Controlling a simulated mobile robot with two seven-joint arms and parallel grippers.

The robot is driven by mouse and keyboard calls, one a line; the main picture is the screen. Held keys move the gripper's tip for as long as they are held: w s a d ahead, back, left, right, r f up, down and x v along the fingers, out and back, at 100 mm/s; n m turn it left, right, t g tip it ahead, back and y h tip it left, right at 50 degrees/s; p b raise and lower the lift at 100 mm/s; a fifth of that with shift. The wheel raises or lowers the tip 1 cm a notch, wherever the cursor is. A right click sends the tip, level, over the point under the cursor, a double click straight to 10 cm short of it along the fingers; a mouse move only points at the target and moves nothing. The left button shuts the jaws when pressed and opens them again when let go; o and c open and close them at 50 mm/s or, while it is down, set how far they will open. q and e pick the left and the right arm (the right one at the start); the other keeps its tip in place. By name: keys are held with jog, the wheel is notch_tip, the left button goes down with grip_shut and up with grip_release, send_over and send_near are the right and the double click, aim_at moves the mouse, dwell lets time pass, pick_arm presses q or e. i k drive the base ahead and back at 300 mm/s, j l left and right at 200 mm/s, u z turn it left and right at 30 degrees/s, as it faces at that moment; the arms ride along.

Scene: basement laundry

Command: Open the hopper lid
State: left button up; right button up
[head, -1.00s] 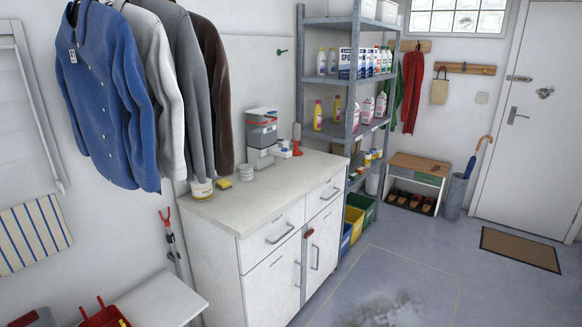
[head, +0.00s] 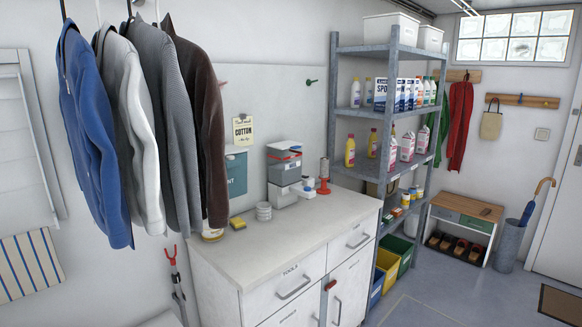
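A small grey and white appliance (head: 284,180) stands upright on the white cabinet's countertop, near the wall. Its upper part looks like a hopper (head: 284,166) with a thin red band. A pale top (head: 285,146) covers it and appears shut, though it is too small to be sure. Neither of my grippers is in view.
White stacked discs (head: 264,211), a yellow sponge (head: 238,223) and a red-based roll holder (head: 323,178) are near the appliance. Hanging jackets (head: 140,130) cover the left side. A grey shelf (head: 388,50) stands right of the cabinet (head: 290,295). The front countertop is clear.

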aim_at(285, 144)
jog(key=i+l, duration=0.15)
jog(key=l, duration=0.25)
jog(key=i+l, duration=0.15)
jog(key=l, duration=0.25)
jog(key=i+l, duration=0.15)
jog(key=l, duration=0.25)
jog(key=i+l, duration=0.1)
jog(key=l, duration=0.3)
jog(key=i+l, duration=0.15)
jog(key=l, duration=0.25)
jog(key=i+l, duration=0.15)
jog(key=l, duration=0.25)
jog(key=i+l, duration=0.15)
jog(key=l, duration=0.25)
